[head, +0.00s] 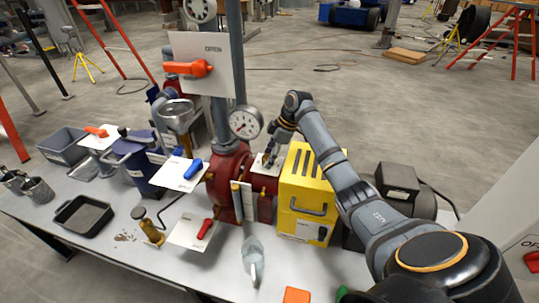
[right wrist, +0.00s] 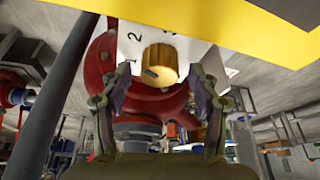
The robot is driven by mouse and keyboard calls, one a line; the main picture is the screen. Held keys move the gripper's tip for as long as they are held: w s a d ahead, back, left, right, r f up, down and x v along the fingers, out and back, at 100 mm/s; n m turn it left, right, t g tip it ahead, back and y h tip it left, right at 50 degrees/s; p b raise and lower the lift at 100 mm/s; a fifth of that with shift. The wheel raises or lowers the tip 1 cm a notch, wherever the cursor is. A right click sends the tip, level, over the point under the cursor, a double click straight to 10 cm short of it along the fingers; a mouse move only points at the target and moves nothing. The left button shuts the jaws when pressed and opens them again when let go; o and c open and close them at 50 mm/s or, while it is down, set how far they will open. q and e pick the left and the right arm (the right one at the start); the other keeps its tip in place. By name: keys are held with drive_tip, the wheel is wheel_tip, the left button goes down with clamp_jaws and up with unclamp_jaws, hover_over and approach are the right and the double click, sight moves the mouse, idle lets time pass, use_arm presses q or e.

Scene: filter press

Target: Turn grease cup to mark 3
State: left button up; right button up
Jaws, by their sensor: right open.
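The grease cup's brass knob (right wrist: 160,65) shows in the right wrist view, in front of a white dial plate (right wrist: 112,48) with printed marks. The marks 1 and 2 are readable at its left; another at the top is partly cut off by a yellow edge. A small dark mark sits on the knob's lower left face. My right gripper (right wrist: 160,88) is open, its fingers spread to either side below the knob, with no clear contact. In the head view, my right gripper (head: 270,154) is behind the yellow box, by the red pump; the knob is not clearly visible there.
The yellow box (head: 309,195) stands close beside my right gripper; its edge crosses the top of the wrist view. A pressure gauge (head: 244,123) and the red pump housing (head: 226,186) are just left. Red and blue valve handles and a black tray (head: 83,216) lie further left.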

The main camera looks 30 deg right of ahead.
drive_tip(key=c, duration=1.2)
drive_tip(key=shift+o, duration=0.2)
drive_tip(key=shift+r+m+p, duration=0.2)
drive_tip(key=shift+m+p, duration=0.1)
drive_tip(key=shift+p, duration=0.4)
drive_tip(key=m+h+p, duration=0.1)
drive_tip(key=m+p, duration=0.1)
drive_tip(key=p, duration=0.2)
drive_tip(key=m+t+h+p, duration=0.1)
drive_tip(key=m+p, duration=0.2)
drive_tip(key=p, duration=0.1)
drive_tip(key=m+p, duration=0.2)
drive_tip(key=p, duration=0.2)
drive_tip(key=shift+s+a+r+m+t+h, duration=0.15)
drive_tip(key=shift+a+m+t+h, duration=0.15)
drive_tip(key=shift+m+h, duration=0.1)
drive_tip(key=shift+f+m+h+p, duration=0.25)
drive_tip(key=shift+m+h+p, duration=0.15)
drive_tip(key=shift+m+p, duration=0.8)
drive_tip(key=o, duration=1.2)
drive_tip(key=shift+c, duration=0.2)
drive_tip(key=v, duration=1.2)
